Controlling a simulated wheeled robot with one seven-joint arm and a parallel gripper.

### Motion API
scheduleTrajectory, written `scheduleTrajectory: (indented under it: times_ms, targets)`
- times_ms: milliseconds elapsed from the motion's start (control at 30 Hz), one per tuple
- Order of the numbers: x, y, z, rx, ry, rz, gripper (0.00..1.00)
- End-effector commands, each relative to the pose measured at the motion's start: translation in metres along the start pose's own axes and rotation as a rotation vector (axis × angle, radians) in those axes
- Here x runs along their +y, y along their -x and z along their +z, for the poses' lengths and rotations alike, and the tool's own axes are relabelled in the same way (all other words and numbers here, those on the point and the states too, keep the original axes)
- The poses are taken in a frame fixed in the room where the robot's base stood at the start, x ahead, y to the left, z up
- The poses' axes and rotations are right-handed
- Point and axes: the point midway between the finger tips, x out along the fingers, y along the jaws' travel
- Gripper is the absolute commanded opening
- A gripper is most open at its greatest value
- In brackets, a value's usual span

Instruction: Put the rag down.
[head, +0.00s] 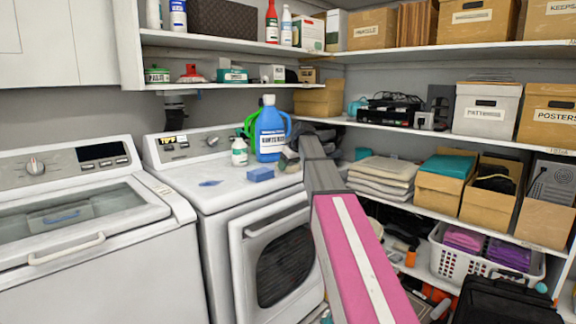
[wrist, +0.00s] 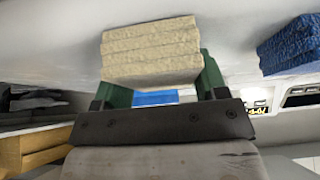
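The rag is a folded, beige, rough-textured block (wrist: 150,50) in the wrist view. It sits between the green fingers of my gripper (wrist: 160,72), which are apart by about its width and appear closed on its sides. In the head view my gripper (head: 291,155) is over the right rear of the right-hand machine's white top (head: 225,195), with the rag (head: 287,162) small and partly hidden there. The rag is at or just above that top; I cannot tell whether it touches. A blue folded cloth (head: 260,174) lies nearby, and shows in the wrist view (wrist: 290,46).
A blue jug (head: 270,135) and a small white-green bottle (head: 239,152) stand close behind on the machine. A flat blue piece (head: 210,183) lies to the left. Shelves with folded towels (head: 382,173) and boxes are to the right.

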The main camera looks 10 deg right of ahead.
Motion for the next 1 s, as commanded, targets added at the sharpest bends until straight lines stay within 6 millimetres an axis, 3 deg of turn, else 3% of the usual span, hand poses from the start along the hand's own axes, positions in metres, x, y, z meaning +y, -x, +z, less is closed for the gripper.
scheduleTrajectory:
  times_ms: [33,67,700,867,1000]
  targets:
    - [-0.001,-0.002,0.002,-0.005,0.0,-0.002,0.85]
    - [-0.001,-0.002,0.002,-0.006,0.0,-0.002,0.91]
    - [-0.006,-0.002,0.002,-0.008,0.002,-0.011,0.91]
    - [-0.004,0.017,0.001,-0.006,0.001,-0.007,0.91]
    - [-0.003,0.044,0.0,-0.004,0.001,-0.004,0.91]
